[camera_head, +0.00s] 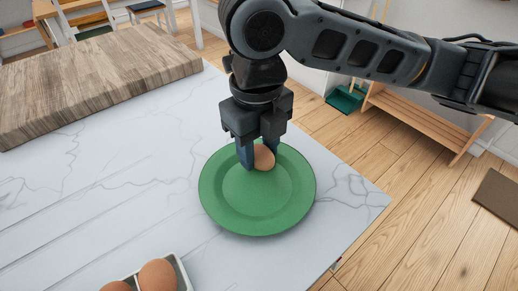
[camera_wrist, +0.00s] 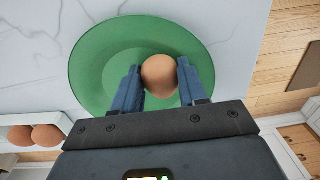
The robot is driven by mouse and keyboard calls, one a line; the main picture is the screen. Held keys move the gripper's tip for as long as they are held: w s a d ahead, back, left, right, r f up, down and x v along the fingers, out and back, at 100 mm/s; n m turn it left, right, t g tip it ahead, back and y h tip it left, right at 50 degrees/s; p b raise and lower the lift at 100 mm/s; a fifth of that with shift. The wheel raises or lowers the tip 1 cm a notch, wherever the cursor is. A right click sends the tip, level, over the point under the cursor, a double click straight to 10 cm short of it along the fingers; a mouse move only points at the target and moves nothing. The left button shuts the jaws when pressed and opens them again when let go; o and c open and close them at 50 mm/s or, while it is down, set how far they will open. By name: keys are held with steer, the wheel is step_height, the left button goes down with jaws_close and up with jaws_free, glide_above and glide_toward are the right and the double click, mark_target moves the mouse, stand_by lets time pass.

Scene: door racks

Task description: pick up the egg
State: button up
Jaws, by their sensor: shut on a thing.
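A brown egg (camera_head: 264,158) is at the far side of a green plate (camera_head: 250,209) in the head view. My gripper (camera_head: 258,156) points down over the plate and is shut on the egg, with a blue finger on either side. In the wrist view the egg (camera_wrist: 160,76) sits between the two fingertips (camera_wrist: 157,80), over the plate (camera_wrist: 90,72). I cannot tell whether the egg still touches the plate. The fingers hide part of the egg in the head view.
A white carton (camera_head: 183,274) with brown eggs stands at the counter's near edge. A thick wooden board (camera_head: 100,82) lies at the back left. The marble counter (camera_head: 110,190) is clear between them. Its right edge is close to the plate, with wooden floor beyond.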

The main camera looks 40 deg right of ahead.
mark_target(259, 147)
steer(key=shift+r, duration=0.5)
step_height(259, 147, up, 3)
steer(key=shift+f+p, duration=0.2)
steer(key=shift+p, duration=0.25)
steer(key=s+d+r+p, duration=0.4)
steer(key=s+r+p, duration=0.3)
steer(key=s+p, duration=0.3)
steer(key=shift+s+d, duration=0.25)
steer(key=shift+s+a+r+p, duration=0.1)
steer(key=shift+p, duration=0.35)
